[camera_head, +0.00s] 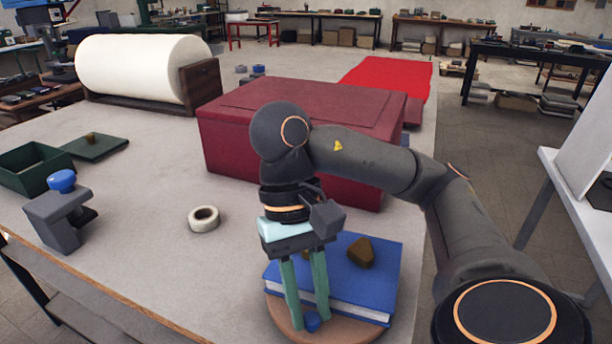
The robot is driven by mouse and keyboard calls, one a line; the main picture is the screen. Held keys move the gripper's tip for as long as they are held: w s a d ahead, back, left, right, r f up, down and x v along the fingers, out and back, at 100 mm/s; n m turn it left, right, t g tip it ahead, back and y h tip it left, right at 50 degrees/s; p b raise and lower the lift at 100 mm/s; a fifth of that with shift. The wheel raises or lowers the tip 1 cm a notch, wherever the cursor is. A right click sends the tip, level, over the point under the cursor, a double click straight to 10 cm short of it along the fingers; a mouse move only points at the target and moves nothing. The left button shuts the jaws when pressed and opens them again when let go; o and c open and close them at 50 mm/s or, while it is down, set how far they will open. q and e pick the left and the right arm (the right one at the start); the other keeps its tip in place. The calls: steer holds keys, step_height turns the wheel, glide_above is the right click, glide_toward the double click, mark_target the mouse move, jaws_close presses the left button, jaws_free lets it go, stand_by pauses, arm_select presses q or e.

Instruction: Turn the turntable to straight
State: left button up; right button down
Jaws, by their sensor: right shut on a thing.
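The turntable (352,334) is a round brown disc at the front middle of the table, mostly hidden under a thick blue book (376,262) with pale page edges. The book lies at a slight angle to the picture. A small blue knob (312,322) is at the near rim of the turntable. My right gripper (308,312) points down, its green fingers shut on the blue knob. Its arm comes in from the right and covers part of the book. My left gripper is not in view.
A brown wedge (360,252) rests on the book. A big dark red box (225,135) stands behind my right gripper. A tape roll (203,218), a grey block with a blue knob (58,220) and a green box (35,165) are at the left. A white roll (140,65) stands behind.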

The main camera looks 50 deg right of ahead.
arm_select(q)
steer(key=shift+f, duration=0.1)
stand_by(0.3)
arm_select(e)
steer(key=c, duration=0.9)
jaws_free()
steer(key=shift+c, duration=0.2)
arm_select(q)
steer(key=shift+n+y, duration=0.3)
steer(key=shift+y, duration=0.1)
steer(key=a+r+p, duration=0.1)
steer(key=p, duration=0.1)
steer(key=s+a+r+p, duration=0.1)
steer(key=p, duration=0.2)
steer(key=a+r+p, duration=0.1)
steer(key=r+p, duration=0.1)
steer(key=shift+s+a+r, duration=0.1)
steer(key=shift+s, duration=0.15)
arm_select(e)
steer(key=v, duration=1.2)
steer(key=shift+r, duration=0.25)
arm_select(q)
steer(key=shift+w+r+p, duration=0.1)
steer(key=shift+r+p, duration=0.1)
steer(key=shift+p, duration=0.1)
arm_select(e)
steer(key=shift+d, duration=0.1)
